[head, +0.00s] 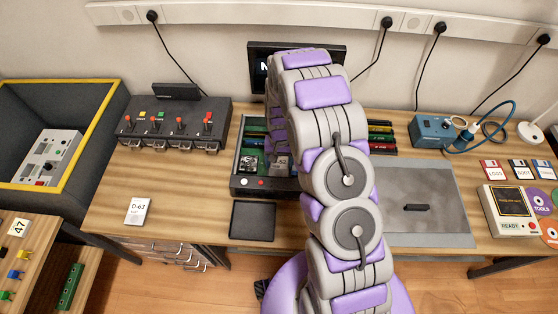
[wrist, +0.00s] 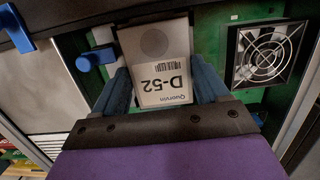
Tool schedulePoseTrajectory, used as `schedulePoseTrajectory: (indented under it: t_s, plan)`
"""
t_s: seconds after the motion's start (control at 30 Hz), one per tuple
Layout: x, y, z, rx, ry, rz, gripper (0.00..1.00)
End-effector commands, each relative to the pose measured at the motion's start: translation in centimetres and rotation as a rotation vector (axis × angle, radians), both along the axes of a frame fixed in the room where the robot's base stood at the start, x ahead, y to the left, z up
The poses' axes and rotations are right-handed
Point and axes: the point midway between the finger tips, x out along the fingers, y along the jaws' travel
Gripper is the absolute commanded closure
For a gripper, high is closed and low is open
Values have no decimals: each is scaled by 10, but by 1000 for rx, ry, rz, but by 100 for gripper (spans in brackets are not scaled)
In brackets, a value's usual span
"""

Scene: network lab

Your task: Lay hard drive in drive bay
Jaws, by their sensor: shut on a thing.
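A hard drive (wrist: 163,62) labelled D-52 is held between the two blue fingers of my gripper (wrist: 163,88), label facing the wrist camera. Part of the hard drive also shows in the head view (head: 282,163), over an open computer case (head: 262,185) with a green board inside. My arm hides much of the case and the gripper in the head view. In the wrist view, a blue latch (wrist: 97,58) is just left of the drive and a fan (wrist: 265,53) is to its right. I cannot tell whether the drive touches the bay under it.
A second drive labelled D-63 (head: 137,212) lies on the table at the left. An empty dark tray (head: 252,221) is in front of the case. A grey mat (head: 432,222) with a small black object is to the right. A switch box (head: 177,122) stands at the back left.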

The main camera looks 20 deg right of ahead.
Motion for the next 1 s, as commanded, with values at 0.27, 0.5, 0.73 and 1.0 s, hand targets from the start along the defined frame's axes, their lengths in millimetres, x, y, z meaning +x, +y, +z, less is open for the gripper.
schedulePoseTrajectory:
  t_s: [0.27, 0.5, 0.73, 1.0]
  plan:
    - [0, 0, -1, 0, 0, 0, 24]
    - [0, 0, -1, 0, 0, 0, 1]
    - [0, 0, -1, 0, 1, 0, 0]
    - [0, 0, 2, 0, 0, 0, 0]
